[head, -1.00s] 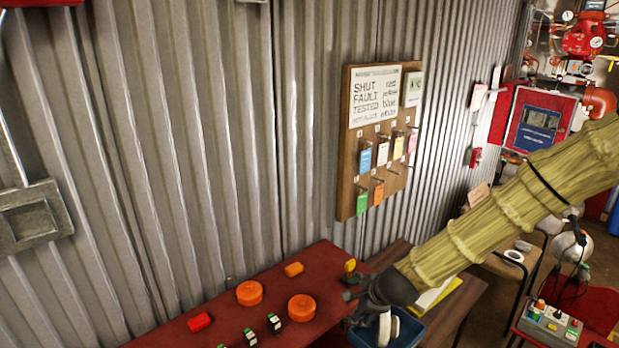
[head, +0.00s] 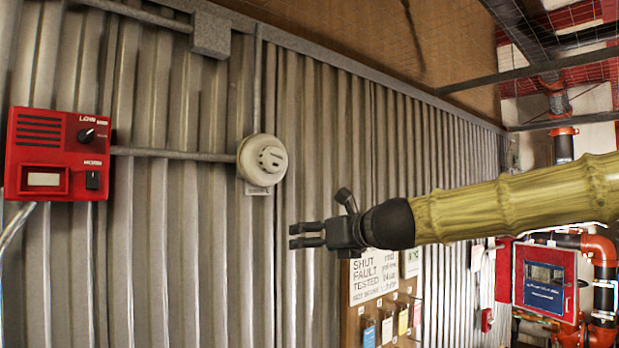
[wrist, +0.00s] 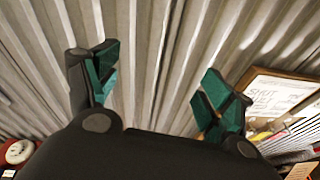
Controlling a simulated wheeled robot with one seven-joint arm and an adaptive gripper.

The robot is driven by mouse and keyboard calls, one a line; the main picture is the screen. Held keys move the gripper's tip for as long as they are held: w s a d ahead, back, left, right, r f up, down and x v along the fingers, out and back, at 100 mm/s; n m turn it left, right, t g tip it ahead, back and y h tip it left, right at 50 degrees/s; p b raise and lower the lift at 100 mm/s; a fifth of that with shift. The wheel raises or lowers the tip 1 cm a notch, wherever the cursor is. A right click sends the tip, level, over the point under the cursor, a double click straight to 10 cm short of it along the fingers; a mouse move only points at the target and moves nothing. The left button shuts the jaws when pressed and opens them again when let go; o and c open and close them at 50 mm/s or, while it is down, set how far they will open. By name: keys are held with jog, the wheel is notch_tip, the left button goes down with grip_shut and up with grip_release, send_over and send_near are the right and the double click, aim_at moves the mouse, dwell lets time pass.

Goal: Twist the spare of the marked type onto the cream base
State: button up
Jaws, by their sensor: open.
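A round cream fitting (head: 250,172), which looks like the cream base, is on the corrugated wall at the end of a grey conduit. A raised pale part (head: 272,158) shows at its centre; I cannot tell whether this belongs to the base or is a separate head. My gripper (head: 292,235) is open, to the lower right of the fitting and apart from it, pointing left. In the wrist view the teal-padded fingers (wrist: 160,82) are spread with nothing between them. A spare of the marked type is not recognisable in the current views.
A red control box (head: 58,155) is on the wall at the left. A wooden board (head: 350,310) with a lettered sign (head: 375,272) and hanging tags is below my arm. A round red-and-white thing (wrist: 18,152) shows at lower left in the wrist view. Red pipework stands far right.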

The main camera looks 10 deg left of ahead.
aim_at(278, 157)
jog(key=s+r+m+y, duration=0.1)
jog(key=s+r, duration=0.2)
jog(key=r, duration=0.6)
jog(key=s+r+m+y, duration=0.1)
jog(key=s+r+y, duration=0.15)
jog(key=r, duration=0.65)
jog(key=shift+t+h, duration=0.3)
jog(key=shift+h, duration=0.15)
jog(key=p+x, duration=0.4)
jog(key=x, duration=0.7)
jog(key=shift+s+a+p, duration=0.1)
jog(key=shift+s+p, duration=0.05)
jog(key=shift+p, duration=0.2)
jog(key=c, duration=1.2)
